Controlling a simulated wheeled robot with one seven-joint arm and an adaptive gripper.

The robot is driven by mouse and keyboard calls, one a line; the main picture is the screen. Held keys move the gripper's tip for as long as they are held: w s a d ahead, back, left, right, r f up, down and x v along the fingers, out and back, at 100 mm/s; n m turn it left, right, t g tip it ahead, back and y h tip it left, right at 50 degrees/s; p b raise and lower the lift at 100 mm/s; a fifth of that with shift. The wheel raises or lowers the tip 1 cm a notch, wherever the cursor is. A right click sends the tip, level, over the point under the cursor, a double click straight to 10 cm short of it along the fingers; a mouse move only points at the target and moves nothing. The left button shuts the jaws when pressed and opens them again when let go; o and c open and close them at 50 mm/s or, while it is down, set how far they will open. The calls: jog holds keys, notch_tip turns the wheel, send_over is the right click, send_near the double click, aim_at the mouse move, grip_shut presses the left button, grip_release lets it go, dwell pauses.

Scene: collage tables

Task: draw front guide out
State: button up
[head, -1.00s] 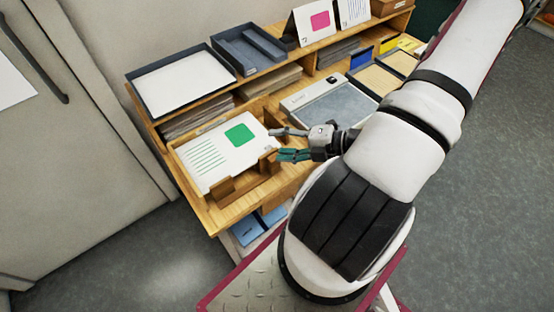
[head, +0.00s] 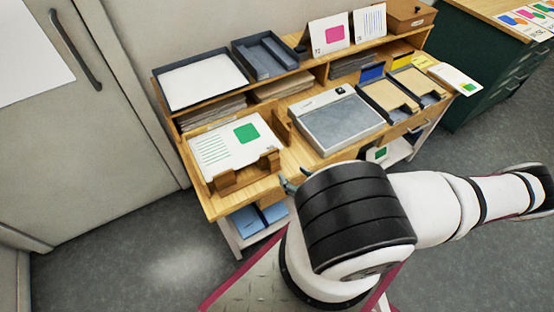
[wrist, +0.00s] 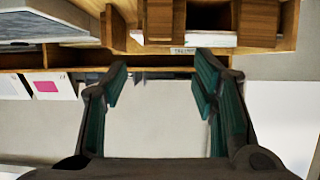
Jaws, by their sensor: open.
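The front guide (head: 240,178) is a brown wooden piece with two raised blocks and a gap between them. It stands at the front edge of a stack of white sheets (head: 212,150) with a green square on top. In the wrist view the guide's block (wrist: 258,22) is at the top, with white paper behind the gap.
A side guide (head: 281,127) stands right of the stack. Further right is a grey flat device (head: 336,120), then trays (head: 388,97). Blue items (head: 246,221) lie on the lower shelf. The floor left of the table is clear.

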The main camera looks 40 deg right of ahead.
aim_at(275, 157)
jog(key=b+x, duration=0.3)
jog(key=x, duration=0.9)
jog(key=shift+w, duration=0.2)
grip_shut()
